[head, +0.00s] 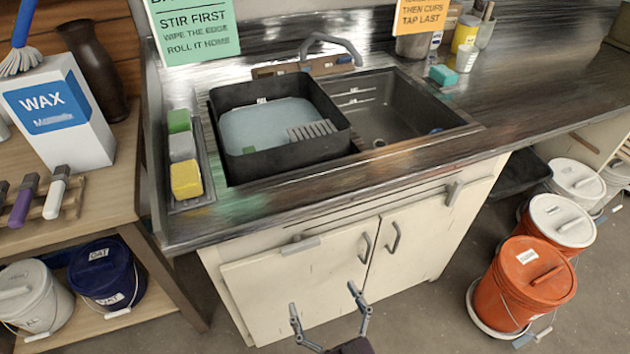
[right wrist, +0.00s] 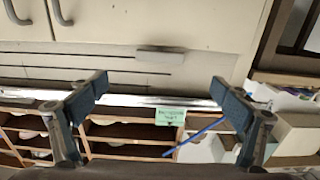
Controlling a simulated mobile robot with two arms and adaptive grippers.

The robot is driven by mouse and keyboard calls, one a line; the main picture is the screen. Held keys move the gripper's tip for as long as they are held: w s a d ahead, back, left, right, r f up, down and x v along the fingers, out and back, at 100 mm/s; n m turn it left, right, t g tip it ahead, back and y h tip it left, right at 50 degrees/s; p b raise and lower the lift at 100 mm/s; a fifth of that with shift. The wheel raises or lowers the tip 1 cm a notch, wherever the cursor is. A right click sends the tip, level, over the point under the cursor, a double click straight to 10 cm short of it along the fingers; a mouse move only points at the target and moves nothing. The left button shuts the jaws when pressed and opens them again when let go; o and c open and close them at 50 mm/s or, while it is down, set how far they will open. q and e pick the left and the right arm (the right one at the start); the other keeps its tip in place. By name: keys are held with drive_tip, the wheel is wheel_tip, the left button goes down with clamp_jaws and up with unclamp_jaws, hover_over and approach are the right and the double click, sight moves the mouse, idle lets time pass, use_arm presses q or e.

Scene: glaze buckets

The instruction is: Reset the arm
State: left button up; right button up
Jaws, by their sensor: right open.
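My right gripper (head: 328,312) shows at the bottom middle of the head view, in front of the white sink cabinet (head: 290,290). Its two fingers are spread apart with nothing between them. In the right wrist view the open fingers (right wrist: 160,95) stand wide apart, with the cabinet front (right wrist: 150,30) beyond and no object held. My left gripper is not in the head view.
The metal counter (head: 500,130) holds a sink with a black tub (head: 235,170) and sponges (head: 185,178). An orange bucket (head: 525,285) and a white-and-orange bucket (head: 560,220) stand right on the floor. A wooden shelf (head: 120,195) with buckets stands left.

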drive_tip(key=s+d+f+g+h, duration=0.1)
drive_tip(key=s+d+f+g, duration=0.25)
drive_tip(key=f, duration=0.65)
drive_tip(key=s+d+f+g+h, duration=0.15)
drive_tip(key=s+f, duration=0.25)
drive_tip(key=f, duration=0.6)
drive_tip(key=s+d+f+g, duration=0.3)
drive_tip(key=s+f+g, duration=0.1)
drive_tip(key=f, duration=0.6)
drive_tip(key=s+d+f+g+h, duration=0.1)
drive_tip(key=s+d+f+g, duration=0.1)
drive_tip(key=s+d+f, duration=0.2)
drive_tip(key=s+d+f+m+g+h, duration=0.1)
drive_tip(key=s+d+f+g, duration=0.1)
drive_tip(key=s, duration=0.8)
drive_tip(key=s+d+f+g+h, duration=0.1)
drive_tip(key=s+d+f+g, duration=0.2)
drive_tip(key=s+d+f, duration=0.2)
drive_tip(key=s+f, duration=0.1)
drive_tip(key=s, duration=0.1)
drive_tip(key=shift+s+d+f, duration=0.3)
